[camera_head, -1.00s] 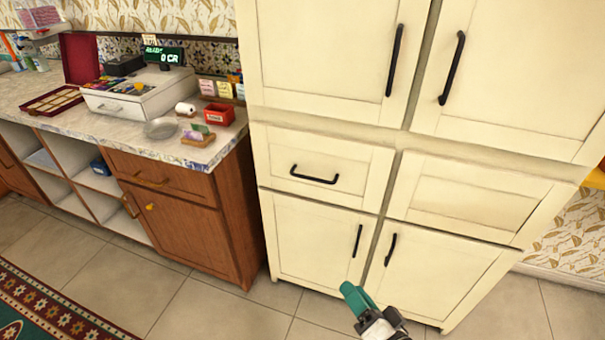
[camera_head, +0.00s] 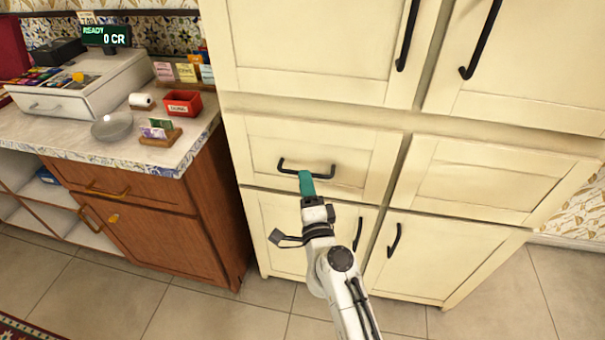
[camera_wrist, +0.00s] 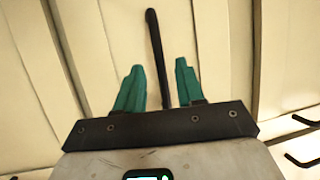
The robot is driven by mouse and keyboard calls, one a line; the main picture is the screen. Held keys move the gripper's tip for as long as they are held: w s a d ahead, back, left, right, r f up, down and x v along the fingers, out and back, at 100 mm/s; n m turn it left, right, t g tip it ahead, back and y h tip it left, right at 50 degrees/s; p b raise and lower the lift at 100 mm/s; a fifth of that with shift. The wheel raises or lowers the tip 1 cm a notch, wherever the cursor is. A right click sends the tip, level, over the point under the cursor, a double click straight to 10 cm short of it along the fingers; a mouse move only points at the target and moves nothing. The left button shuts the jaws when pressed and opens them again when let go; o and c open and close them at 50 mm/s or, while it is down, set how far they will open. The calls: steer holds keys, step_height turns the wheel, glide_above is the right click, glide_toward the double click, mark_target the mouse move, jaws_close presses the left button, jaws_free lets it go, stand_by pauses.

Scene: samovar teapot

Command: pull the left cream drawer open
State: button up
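The left cream drawer (camera_head: 345,152) is flush in the cabinet front and looks shut. Its black bar handle (camera_head: 325,172) runs across the middle of the drawer front. A gap shows on both sides of the bar. I cannot tell how deep the bar sits between the fingers.
The right cream panel (camera_head: 490,180) has no handle showing. Cream doors with black handles are above and below. A brown wooden counter (camera_head: 160,235) stands close at the left, with a cash register (camera_head: 85,85) and a red box (camera_head: 183,104) on top. The tiled floor in front is clear.

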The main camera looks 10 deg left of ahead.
steer(key=shift+b+x, duration=0.45)
steer(key=shift+x, duration=1.5)
steer(key=shift+d, duration=0.1)
jaws_close()
